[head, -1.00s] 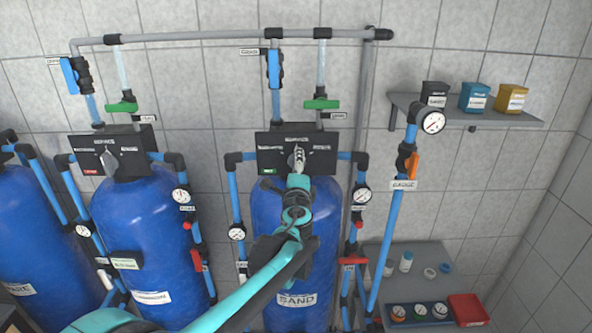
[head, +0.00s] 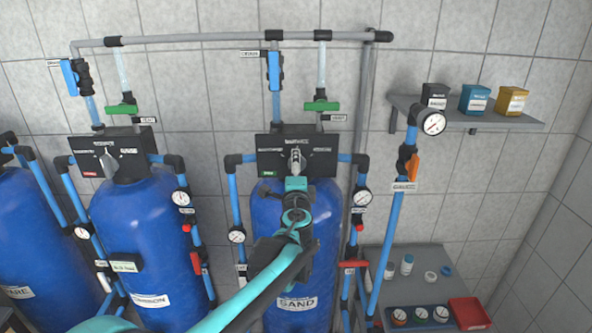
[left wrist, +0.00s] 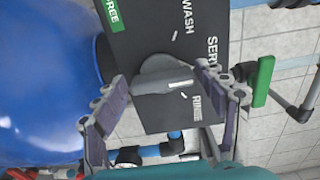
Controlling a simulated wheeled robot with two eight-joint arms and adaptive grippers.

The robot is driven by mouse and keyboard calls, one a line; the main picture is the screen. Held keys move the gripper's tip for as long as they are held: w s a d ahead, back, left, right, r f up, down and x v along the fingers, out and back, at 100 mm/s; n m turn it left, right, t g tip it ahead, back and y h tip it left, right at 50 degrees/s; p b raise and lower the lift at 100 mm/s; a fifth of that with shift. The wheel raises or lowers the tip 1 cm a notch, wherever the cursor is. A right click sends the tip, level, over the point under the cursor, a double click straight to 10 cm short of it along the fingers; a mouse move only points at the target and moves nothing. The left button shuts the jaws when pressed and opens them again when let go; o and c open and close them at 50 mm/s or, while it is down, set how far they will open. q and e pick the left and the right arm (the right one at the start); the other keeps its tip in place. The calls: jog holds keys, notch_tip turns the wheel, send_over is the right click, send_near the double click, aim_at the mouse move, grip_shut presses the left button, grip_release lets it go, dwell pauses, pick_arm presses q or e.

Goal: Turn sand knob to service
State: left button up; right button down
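The sand knob is a grey knob with a white mark on the black valve panel (head: 325,160) of the blue SAND tank (head: 325,215). RINSE (left wrist: 196,107) and WASH (left wrist: 187,17) labels lie on either side. My left gripper (left wrist: 162,74) is open with its fingers wide apart around the knob; I cannot tell whether they touch it. In the head view the gripper (head: 295,160) hides most of the knob. My right gripper is not in view.
A similar tank (head: 140,225) with its own knob (head: 108,158) stands left. Blue pipes, gauges (head: 361,197) and a green valve handle (head: 322,105) surround the panel.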

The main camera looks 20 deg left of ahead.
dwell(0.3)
pick_arm(q)
jog(key=v, duration=1.2)
jog(key=s+a+f+n+g+b, duration=0.35)
jog(key=s+f+b, duration=0.3)
jog(key=f, duration=0.45)
jog(key=s+a+f+n+g+b, duration=0.2)
jog(key=s+a+f+n+b, duration=0.4)
jog(key=f, duration=0.6)
jog(key=s+d+f+n+g+h+b, duration=0.1)
jog(key=s+d+f+b, duration=0.2)
jog(key=f, duration=0.5)
jog(key=s+d+f+n+g+h+b, duration=0.2)
jog(key=s+f+b, duration=0.3)
jog(key=f, duration=0.3)
jog(key=s+d+f+n+g+h+b, duration=0.2)
jog(key=s+d+f+b, duration=0.2)
jog(key=f, duration=0.4)
jog(key=shift+s+f+b, duration=0.25)
jog(key=shift+b, duration=0.35)
jog(key=shift+d, duration=0.15)
